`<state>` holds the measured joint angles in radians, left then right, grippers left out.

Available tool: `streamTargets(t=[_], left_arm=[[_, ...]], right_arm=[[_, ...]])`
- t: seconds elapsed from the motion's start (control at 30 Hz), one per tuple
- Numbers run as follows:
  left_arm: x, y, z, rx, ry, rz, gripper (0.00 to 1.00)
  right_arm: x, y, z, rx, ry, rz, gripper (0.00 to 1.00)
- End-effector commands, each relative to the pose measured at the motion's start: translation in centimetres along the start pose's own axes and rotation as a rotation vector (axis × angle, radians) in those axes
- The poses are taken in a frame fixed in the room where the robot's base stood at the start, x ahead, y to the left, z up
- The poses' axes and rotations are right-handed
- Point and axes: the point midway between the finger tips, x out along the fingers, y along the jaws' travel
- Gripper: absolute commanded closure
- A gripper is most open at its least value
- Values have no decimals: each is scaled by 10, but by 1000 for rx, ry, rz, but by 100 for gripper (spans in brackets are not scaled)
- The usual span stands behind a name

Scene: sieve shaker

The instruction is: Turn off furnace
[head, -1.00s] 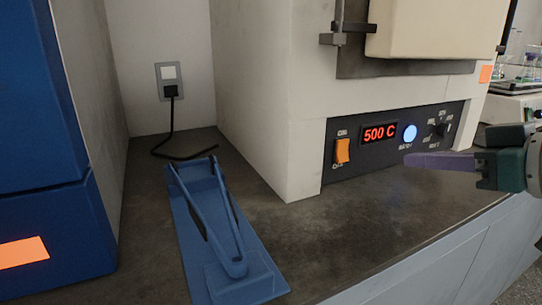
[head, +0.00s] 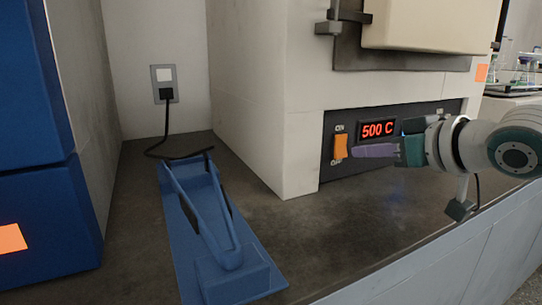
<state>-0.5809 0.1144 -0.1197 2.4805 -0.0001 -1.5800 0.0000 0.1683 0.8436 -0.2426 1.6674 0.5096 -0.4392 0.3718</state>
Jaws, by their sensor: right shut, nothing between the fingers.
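The furnace (head: 250,90) is a large off-white box on the dark bench. Its front panel has an orange rocker switch (head: 341,146) with an ON label above it and another label below. The red display (head: 378,130) reads 500 C. My right gripper (head: 354,151) is shut and empty, with its purple fingertips just right of the orange switch and below the display. I cannot tell whether the tips touch the switch. My right gripper and arm hide the blue lit button and the knob on the panel's right. My left gripper is not in view.
A blue stand holding blue tongs (head: 215,225) lies on the bench (head: 300,240) left of the furnace. A black cord runs to a wall outlet (head: 164,84). A blue cabinet (head: 45,130) stands at the left. Glassware (head: 525,68) is at the far right.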

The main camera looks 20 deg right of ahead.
Motion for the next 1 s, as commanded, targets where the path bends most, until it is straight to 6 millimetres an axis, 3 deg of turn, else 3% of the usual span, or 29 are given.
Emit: streamTargets(t=[0.1, 0.3, 1.0], left_arm=[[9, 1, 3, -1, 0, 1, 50], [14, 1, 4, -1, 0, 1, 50], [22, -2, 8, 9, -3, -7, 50]], right_arm=[[17, 0, 1, 2, 3, 0, 100], [31, 0, 1, 1, 1, -1, 100], [38, 0, 1, 1, 47, -1, 100]])
